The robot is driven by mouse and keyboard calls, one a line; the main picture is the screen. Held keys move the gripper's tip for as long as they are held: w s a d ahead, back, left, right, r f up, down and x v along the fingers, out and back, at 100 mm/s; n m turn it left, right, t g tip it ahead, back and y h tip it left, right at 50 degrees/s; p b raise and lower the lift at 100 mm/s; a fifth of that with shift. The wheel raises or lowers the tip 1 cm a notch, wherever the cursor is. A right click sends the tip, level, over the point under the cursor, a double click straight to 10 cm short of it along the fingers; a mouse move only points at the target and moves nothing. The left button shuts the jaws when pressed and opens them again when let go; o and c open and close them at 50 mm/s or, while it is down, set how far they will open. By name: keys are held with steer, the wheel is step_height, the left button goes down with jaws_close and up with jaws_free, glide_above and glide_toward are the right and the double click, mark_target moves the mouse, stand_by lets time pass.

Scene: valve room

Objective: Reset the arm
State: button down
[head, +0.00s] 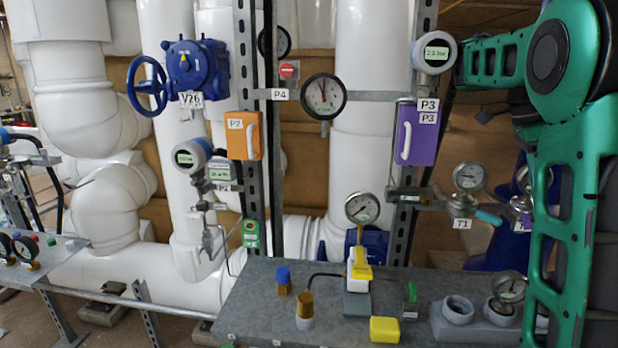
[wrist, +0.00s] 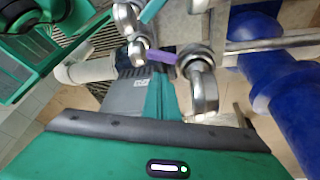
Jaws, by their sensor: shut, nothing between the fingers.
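My arm, green with dark joints, stands folded up along the right side of the head view and reaches across its top right corner. My gripper does not show in the head view, and I cannot make out its fingers in the wrist view. The wrist view looks at metal pipe fittings (wrist: 203,90) with a purple handle (wrist: 160,57) and a teal handle (wrist: 152,11). A green body with a lit status light fills the bottom of that view.
A grey bench (head: 250,310) stands in front, with a yellow block (head: 384,329), a dial gauge (head: 362,208) and grey round sockets (head: 458,310). Behind are white pipes (head: 370,90), a blue valve (head: 195,65), an orange box (head: 244,136) and a purple box (head: 417,140). A T1 valve (head: 460,204) sits beside my arm.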

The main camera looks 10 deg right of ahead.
steer(key=s+f+n, duration=0.4)
steer(key=s+n, duration=0.1)
steer(key=s, duration=0.1)
steer(key=s+a+f+n+t+y, duration=0.1)
steer(key=s+a+f+n, duration=0.5)
steer(key=a+f+n, duration=0.1)
steer(key=s+a+f+n+t+y, duration=0.1)
steer(key=s+a+f+n+y, duration=0.1)
steer(key=s+a+f+n, duration=0.3)
steer(key=a+f+n, duration=0.2)
steer(key=a+f, duration=0.1)
steer(key=a, duration=0.1)
steer(key=shift+s+a+f+t, duration=0.25)
steer(key=shift+s+f+t, duration=0.05)
steer(key=shift+s, duration=0.05)
steer(key=shift+d, duration=0.1)
